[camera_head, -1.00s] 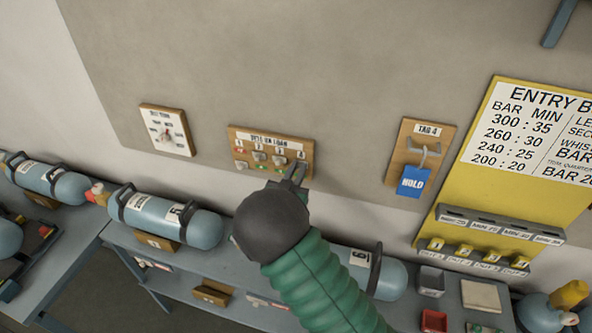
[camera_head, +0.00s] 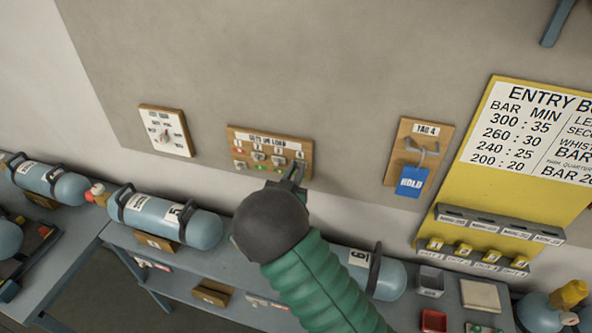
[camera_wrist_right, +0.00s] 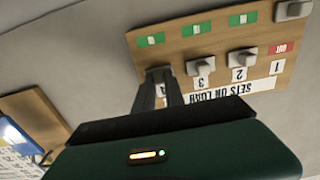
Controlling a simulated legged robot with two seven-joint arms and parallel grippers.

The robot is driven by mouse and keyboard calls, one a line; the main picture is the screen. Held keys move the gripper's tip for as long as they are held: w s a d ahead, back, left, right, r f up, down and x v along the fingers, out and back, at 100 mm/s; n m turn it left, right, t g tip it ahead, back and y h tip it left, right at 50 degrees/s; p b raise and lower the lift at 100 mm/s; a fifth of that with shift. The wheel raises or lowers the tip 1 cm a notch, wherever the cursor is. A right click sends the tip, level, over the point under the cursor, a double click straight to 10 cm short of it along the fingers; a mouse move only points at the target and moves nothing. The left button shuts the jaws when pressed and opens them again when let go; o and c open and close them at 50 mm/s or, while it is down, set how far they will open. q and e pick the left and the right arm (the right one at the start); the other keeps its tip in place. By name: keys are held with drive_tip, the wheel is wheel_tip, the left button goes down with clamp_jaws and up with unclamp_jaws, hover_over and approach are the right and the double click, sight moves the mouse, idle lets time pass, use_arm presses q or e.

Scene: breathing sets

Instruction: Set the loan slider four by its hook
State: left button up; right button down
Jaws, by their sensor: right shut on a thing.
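The wooden loan board (camera_head: 233,148), lettered SETS ON LOAN, hangs on the grey wall with numbered sliders. In the right wrist view, inverted, slider one (camera_wrist_right: 293,10) sits at the far end from the lettering, with red OUT showing. Slider two (camera_wrist_right: 243,60) and slider three (camera_wrist_right: 200,67) sit nearer the numbers, with green showing. My right gripper (camera_head: 297,172) is shut on slider four, which its fingers (camera_wrist_right: 160,80) mostly hide; a green patch (camera_wrist_right: 150,40) shows beyond it. The TAG 4 board (camera_head: 397,165) has a hook (camera_head: 423,152) with a blue HOLD tag (camera_head: 411,182) hanging below.
Blue cylinders (camera_head: 165,215) lie along the bench (camera_head: 235,262) below. The wall between the loan and TAG 4 boards is clear.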

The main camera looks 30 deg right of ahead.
wheel_tip(320, 180, down, 6)
drive_tip(key=b, duration=0.5)
drive_tip(key=shift+a+r, duration=0.1)
drive_tip(key=shift+r, duration=0.05)
drive_tip(key=c, duration=1.7)
unclamp_jaws()
drive_tip(key=shift+c, duration=0.2)
drive_tip(key=o, duration=0.3)
drive_tip(key=shift+w+d, duration=0.2)
drive_tip(key=shift+o, duration=0.2)
drive_tip(key=shift+s, duration=0.1)
